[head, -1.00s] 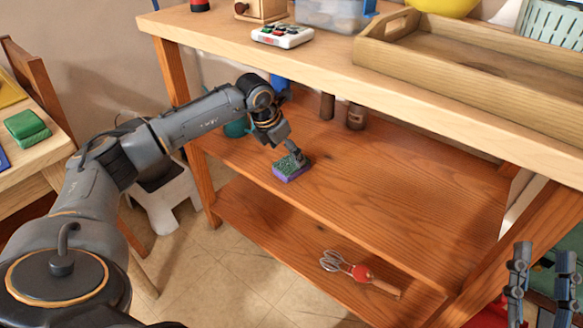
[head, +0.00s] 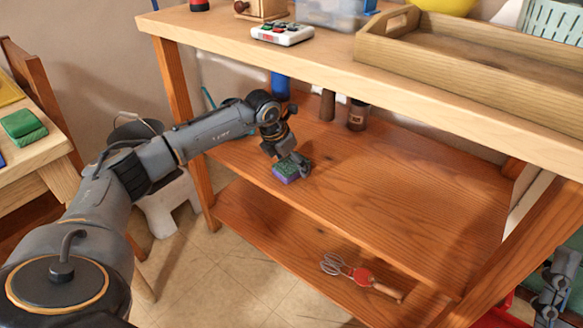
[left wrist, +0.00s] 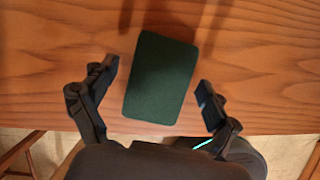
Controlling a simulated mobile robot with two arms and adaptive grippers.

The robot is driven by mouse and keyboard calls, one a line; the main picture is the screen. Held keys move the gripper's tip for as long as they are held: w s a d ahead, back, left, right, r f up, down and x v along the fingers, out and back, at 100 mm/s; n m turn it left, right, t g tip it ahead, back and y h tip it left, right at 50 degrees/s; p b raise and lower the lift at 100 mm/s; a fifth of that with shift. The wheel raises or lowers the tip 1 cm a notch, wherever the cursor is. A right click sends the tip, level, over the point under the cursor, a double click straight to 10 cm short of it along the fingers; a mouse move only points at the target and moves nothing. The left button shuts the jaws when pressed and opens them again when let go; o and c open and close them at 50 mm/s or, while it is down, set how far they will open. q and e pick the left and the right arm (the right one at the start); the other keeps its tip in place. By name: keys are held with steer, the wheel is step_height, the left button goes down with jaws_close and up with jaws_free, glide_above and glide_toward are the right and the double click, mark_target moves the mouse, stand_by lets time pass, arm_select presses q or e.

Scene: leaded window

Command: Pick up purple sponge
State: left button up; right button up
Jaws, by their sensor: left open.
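The purple sponge (head: 285,172) lies on the middle shelf near its front edge, with a dark green top and purple sides. My left gripper (head: 298,165) is at the sponge, its fingers partly covering it in the head view. In the left wrist view the sponge's green face (left wrist: 160,77) sits between the two spread fingers of the left gripper (left wrist: 157,92), with a gap on each side. My right gripper (head: 552,285) is at the lower right corner of the head view, away from the shelf; its jaw state is unclear.
The middle shelf (head: 400,200) is clear to the right of the sponge. A blue bottle (head: 280,86) and brown jars (head: 357,115) stand at its back. The tabletop (head: 330,60) overhangs above. A whisk (head: 345,268) and a red-and-wood utensil (head: 375,282) lie on the lower shelf.

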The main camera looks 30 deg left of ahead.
arm_select(q)
steer(key=shift+f, duration=0.25)
steer(key=shift+c, duration=0.2)
steer(key=c, duration=0.8)
